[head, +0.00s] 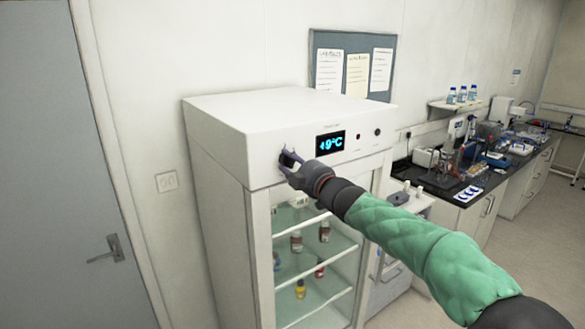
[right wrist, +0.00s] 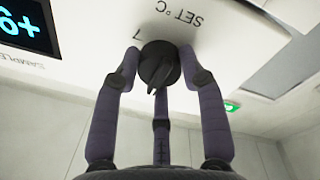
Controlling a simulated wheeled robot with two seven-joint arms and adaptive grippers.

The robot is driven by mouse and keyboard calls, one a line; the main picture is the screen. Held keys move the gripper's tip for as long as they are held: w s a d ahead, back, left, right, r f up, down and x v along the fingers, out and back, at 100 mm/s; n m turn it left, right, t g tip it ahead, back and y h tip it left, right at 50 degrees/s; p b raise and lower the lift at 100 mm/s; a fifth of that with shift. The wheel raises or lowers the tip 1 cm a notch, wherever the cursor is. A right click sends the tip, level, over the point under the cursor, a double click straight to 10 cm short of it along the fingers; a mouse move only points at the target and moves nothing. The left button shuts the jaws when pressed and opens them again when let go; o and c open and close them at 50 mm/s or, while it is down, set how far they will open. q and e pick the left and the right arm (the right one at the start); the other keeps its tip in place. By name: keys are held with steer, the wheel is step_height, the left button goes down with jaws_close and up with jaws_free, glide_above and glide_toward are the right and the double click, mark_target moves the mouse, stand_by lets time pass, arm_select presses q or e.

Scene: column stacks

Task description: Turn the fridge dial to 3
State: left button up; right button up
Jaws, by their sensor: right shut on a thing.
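The fridge (head: 225,160) is a white cabinet with a glass door, and its dial is on the top front panel at the left of the display. In the right wrist view the dial (right wrist: 159,65) is a round black knob with a ridge. My right gripper (head: 288,161) reaches it in the head view. In the right wrist view its purple-grey fingers (right wrist: 160,75) close around the knob. "SET °C" and a "7" show upside down beside it; other numbers are hidden, and I cannot tell the pointed number. My left gripper is not in view.
The blue display (head: 330,143) seems to read +9°C, with a small red light and a black button at its right. Bottles stand on shelves behind the glass door (head: 312,255). A black lab bench (head: 455,190) runs along the right wall. A grey door (head: 50,170) is at left.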

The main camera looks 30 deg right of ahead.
steer(key=shift+r+n, duration=0.4)
steer(key=shift+n, duration=0.2)
steer(key=o, duration=1.1)
steer(key=shift+a, duration=0.1)
steer(key=shift+o, duration=0.2)
steer(key=shift+a+f, duration=0.1)
steer(key=shift+a, duration=0.05)
steer(key=shift+f, duration=0.1)
steer(key=s, duration=1.2)
steer(key=shift+d+f, duration=0.35)
